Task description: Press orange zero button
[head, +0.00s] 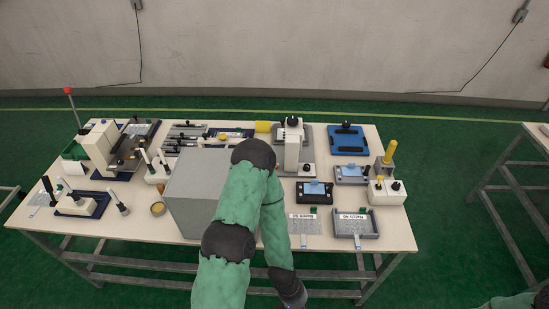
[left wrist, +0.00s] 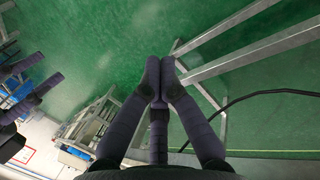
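I cannot make out an orange zero button or a keypad in either view; my arm hides part of the table. A large grey box (head: 192,188) stands at the table's front middle, partly behind my arm. A white box (head: 387,195) with a yellow and a black knob stands at the right end; no digit is readable on it. My left gripper (left wrist: 158,62) points at the green floor, its fingertips together with nothing between them. In the head view my left arm bends down over the table's front edge.
The white table (head: 130,225) is crowded with fixtures. A white press (head: 292,150), a blue tray (head: 346,139) and a grey labelled tray (head: 355,224) stand right of my arm. Metal table legs (left wrist: 240,55) show beside the left gripper. Another table (head: 537,130) stands at right.

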